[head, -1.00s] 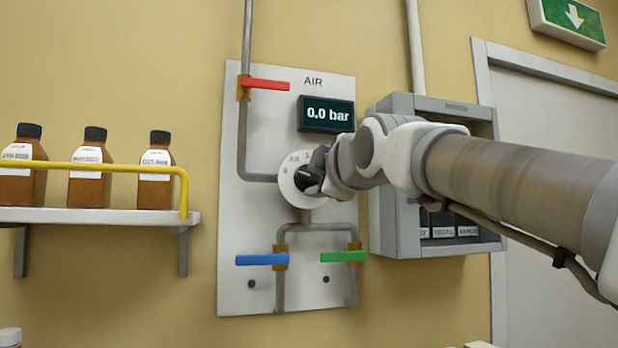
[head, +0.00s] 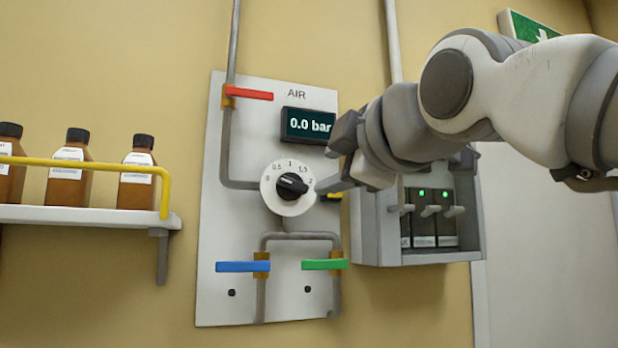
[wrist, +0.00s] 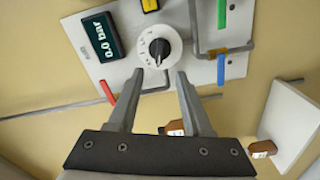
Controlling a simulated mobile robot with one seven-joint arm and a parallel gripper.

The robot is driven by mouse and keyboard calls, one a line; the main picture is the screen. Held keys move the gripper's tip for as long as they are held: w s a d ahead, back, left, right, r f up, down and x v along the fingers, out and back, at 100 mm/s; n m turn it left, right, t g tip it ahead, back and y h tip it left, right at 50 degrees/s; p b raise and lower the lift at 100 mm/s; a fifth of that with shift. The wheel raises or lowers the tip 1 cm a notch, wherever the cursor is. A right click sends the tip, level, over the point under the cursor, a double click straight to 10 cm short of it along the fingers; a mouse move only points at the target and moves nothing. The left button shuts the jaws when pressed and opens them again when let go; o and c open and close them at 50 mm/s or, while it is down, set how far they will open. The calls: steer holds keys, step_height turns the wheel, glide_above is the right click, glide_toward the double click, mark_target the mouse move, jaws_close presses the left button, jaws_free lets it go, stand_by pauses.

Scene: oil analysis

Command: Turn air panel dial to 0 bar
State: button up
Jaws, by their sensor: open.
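The white air panel (head: 222,290) is on the wall. Its round dial (head: 268,198) has a scale marked 0 to 2 and a black knob (head: 292,186) at its centre. The display (head: 305,125) reads 0.0 bar. My gripper (head: 332,160) is open and empty, just right of the dial and apart from it in the head view. In the wrist view, the open fingers of my gripper (wrist: 160,76) point toward the panel, with the dial (wrist: 145,47) just beyond and between their tips. The display (wrist: 102,37) also reads 0.0 bar there.
Around the dial are a red lever (head: 250,94), a blue lever (head: 242,267) and a green lever (head: 325,265) on pipes. A grey box (head: 365,225) stands to the right. A shelf (head: 90,217) with brown bottles and a yellow rail is at the left.

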steer(key=v, duration=0.4)
steer(key=shift+s, duration=0.1)
stand_by(0.3)
steer(key=s+d+f+m+g+h, duration=0.1)
steer(key=d+f+m+g, duration=0.2)
steer(key=f, duration=0.8)
steer(key=f+m+g+h, duration=0.2)
steer(key=f+m, duration=0.3)
steer(key=f, duration=0.7)
steer(key=s+d+f+m+g+h, duration=0.1)
steer(key=d+f+m+g, duration=0.2)
steer(key=f, duration=0.8)
steer(key=s+f+m+g+h, duration=0.1)
steer(key=s+f+m+g, duration=0.2)
steer(key=f, duration=1.1)
steer(key=s+m, duration=0.3)
steer(key=shift+s+d+f+m+g, duration=0.2)
steer(key=shift+s+d+m+g, duration=0.1)
steer(key=shift+s+d+g, duration=0.1)
